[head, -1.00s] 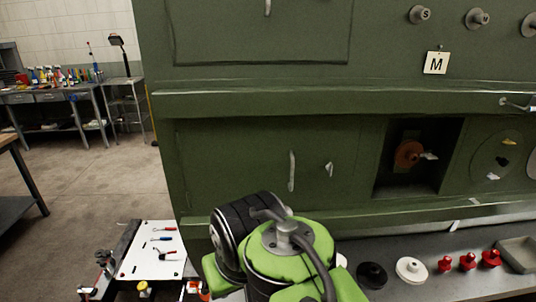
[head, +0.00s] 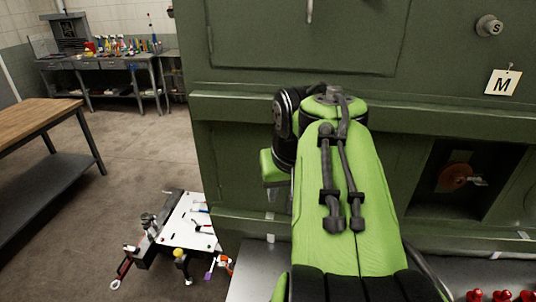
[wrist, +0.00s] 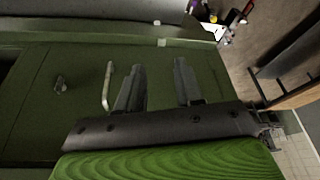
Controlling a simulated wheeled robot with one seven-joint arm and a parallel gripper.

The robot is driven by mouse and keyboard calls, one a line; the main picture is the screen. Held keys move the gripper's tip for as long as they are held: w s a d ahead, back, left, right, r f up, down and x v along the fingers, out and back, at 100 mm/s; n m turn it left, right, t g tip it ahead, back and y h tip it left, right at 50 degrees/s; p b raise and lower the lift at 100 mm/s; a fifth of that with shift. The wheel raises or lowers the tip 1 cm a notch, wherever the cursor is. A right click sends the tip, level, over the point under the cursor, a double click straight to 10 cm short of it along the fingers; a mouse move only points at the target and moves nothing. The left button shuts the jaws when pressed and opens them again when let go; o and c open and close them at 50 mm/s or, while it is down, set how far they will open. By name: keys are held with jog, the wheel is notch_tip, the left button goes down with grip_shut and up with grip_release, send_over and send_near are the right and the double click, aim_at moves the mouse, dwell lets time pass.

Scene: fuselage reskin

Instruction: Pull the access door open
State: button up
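The green access door (wrist: 85,60) fills the left and middle of the wrist view, with a pale bar handle (wrist: 107,88) and a small latch (wrist: 60,84) on it. My gripper (wrist: 158,66) is open and empty, its two dark fingers apart. The handle stands just left of the left finger, outside the gap between the fingers. I cannot tell whether the finger touches it. In the head view my green arm hides the handle and most of the door, and the gripper is hidden there too. The door appears shut.
Right of the arm is a recess with a red-brown valve (head: 455,177). A white tool board (head: 190,222) stands low at the left. A wooden-topped table (head: 38,122) is further left, with clear floor between.

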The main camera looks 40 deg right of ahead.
jog(key=s+d+r+m+p, duration=0.1)
jog(key=d+r+p, duration=0.1)
jog(key=d+r, duration=0.3)
jog(key=s+d+r+p, duration=0.2)
jog(key=d, duration=0.5)
jog(key=shift+h, duration=0.4)
jog(key=b+x, duration=0.1)
jog(key=x, duration=0.4)
jog(key=b+x, duration=0.1)
jog(key=x, duration=0.4)
jog(key=b+x, duration=0.2)
jog(key=x, duration=0.3)
jog(key=shift+a+f, duration=0.3)
jog(key=shift+a, duration=0.1)
grip_shut()
